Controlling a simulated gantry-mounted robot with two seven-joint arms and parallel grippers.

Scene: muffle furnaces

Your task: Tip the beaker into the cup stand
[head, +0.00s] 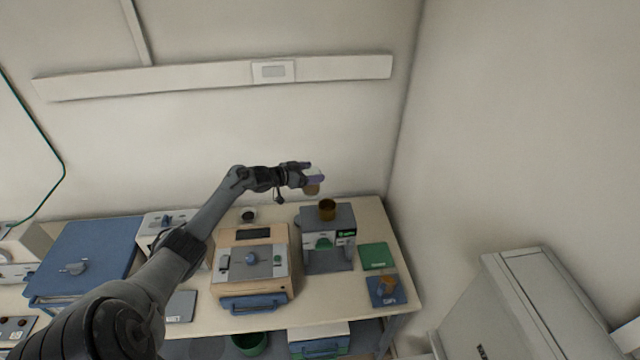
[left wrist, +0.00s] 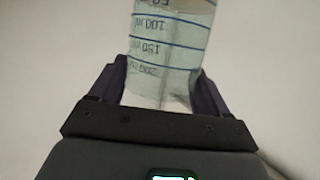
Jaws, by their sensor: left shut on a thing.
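My left gripper (head: 314,175) is shut on the beaker (head: 312,187), high above the back right of the table. In the left wrist view the beaker (left wrist: 170,50) is clear with blue volume marks, and sits between the two dark fingers of the gripper (left wrist: 163,88). Its marks read upside down there, and what it contains is hard to tell. A brown cup (head: 327,210) stands on top of a grey and white machine (head: 328,238), which may be the cup stand. The cup is just below and slightly right of the held beaker, apart from it. My right gripper is in neither view.
A tan box with a grey top panel (head: 252,262) stands left of the machine. Green (head: 376,256) and blue (head: 380,298) pads lie to its right, with a small orange-brown object (head: 388,284) on the blue one.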

